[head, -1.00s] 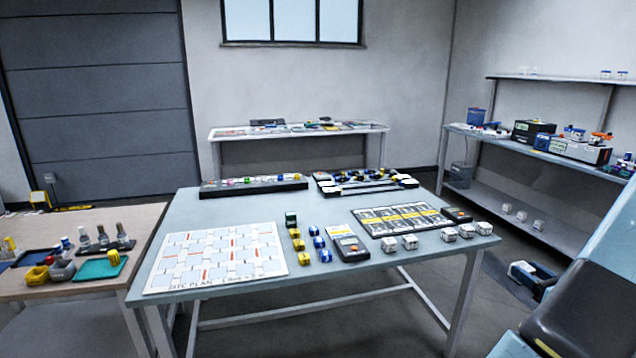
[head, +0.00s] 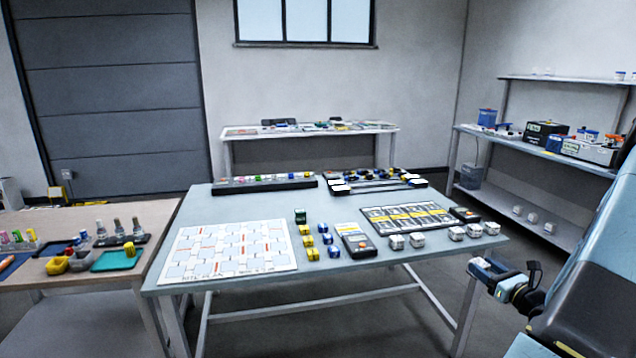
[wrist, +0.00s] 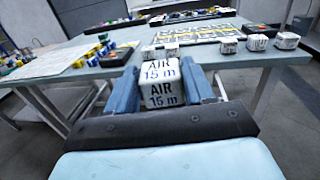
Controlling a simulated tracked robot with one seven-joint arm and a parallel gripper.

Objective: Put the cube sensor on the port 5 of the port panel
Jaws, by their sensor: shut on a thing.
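My gripper (wrist: 160,76) is shut on a white cube sensor (wrist: 161,98) with "AIR 15 m" in dark print on two faces. A blue finger lies on each side of it. In the head view my gripper (head: 484,269) is at the lower right, beside the table's right front corner; the held cube cannot be made out there. The likely port panel (head: 405,218), a dark-framed board with light cells and yellow labels, lies on the table's right half. It also shows in the wrist view (wrist: 205,33). Its port numbers are unreadable.
Several white cubes (head: 457,233) stand along the table's front right edge, between my gripper and the panel. A grey handheld device (head: 353,240), small yellow and blue pieces (head: 311,254) and a white plan board (head: 228,250) lie further left. A dark rack (head: 264,184) stands behind.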

